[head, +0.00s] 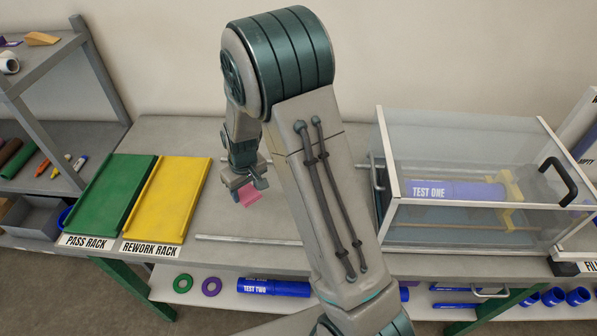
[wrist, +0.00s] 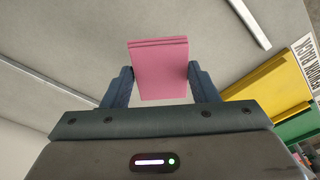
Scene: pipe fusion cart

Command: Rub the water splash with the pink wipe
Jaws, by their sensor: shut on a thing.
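The pink wipe (head: 249,196) is a small folded pad held in my gripper (head: 245,184), over the grey bench top to the right of the yellow rack. In the wrist view the pink wipe (wrist: 159,62) stands between the two blue fingers of my gripper (wrist: 160,84), which are shut on it. I cannot tell whether the wipe touches the bench. I cannot make out the water splash in either view; my arm covers part of the bench.
The green pass rack (head: 107,195) and yellow rework rack (head: 166,203) lie at the left. A clear tank (head: 393,215) with a blue TEST ONE pipe (head: 455,191) inside stands at the right. A metal rail (head: 247,240) runs along the bench front.

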